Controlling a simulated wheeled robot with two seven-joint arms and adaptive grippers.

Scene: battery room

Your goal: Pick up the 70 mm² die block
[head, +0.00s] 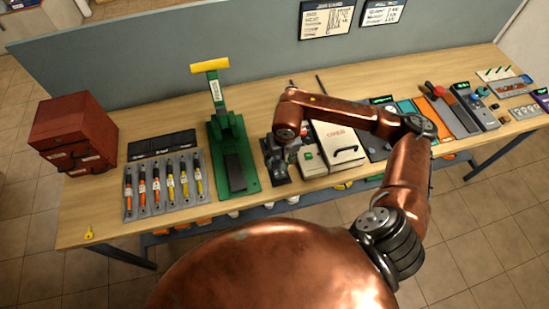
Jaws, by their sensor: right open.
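My right gripper (278,172) points down over the middle of the bench, between a green press and a cream case. The picture shows its jaws only as a small dark shape against dark items, and nothing is clearly held in them. I cannot pick out a block marked 70 mm²; small dark parts under and beside the gripper are partly hidden by it and too small to read. My left gripper is out of the picture.
The green press (232,158) with a yellow handle stands left of the gripper. Further left are a tray of orange and yellow tools (163,208) and red drawers (72,128). The cream case (338,142) is at right. The bench's front left (95,205) is mostly clear.

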